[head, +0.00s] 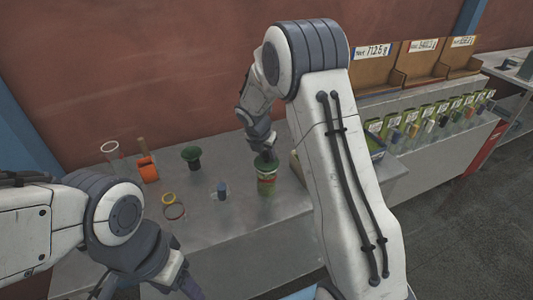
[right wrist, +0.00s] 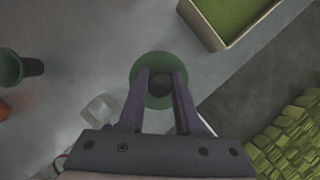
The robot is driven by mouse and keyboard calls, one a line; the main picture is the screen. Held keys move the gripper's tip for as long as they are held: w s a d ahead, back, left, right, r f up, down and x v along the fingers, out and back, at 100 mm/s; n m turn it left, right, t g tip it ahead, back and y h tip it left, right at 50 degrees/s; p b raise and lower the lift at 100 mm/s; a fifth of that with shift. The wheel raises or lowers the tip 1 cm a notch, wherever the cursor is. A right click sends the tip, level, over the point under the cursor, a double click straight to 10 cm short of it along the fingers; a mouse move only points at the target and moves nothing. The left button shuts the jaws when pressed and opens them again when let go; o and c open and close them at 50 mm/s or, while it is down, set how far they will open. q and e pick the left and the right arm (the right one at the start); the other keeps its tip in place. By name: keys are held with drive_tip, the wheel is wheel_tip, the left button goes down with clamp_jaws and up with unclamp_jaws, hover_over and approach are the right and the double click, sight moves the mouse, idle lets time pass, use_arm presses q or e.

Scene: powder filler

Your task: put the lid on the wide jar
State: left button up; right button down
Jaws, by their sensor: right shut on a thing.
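My right gripper (head: 262,150) is above the jar, shut on the lid's knob. In the right wrist view the round green lid (right wrist: 153,62) shows from above, with its dark knob between the fingertips (right wrist: 160,78), and hides the jar below. My left gripper (head: 190,287) is only partly in view at the bottom left, away from the jar.
A green-filled box (right wrist: 236,12) is close on the right. Several labelled packs (head: 410,128) line the right counter.

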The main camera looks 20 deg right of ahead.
drive_tip(key=shift+f, duration=0.5)
idle(0.5)
drive_tip(key=c, duration=0.5)
unclamp_jaws()
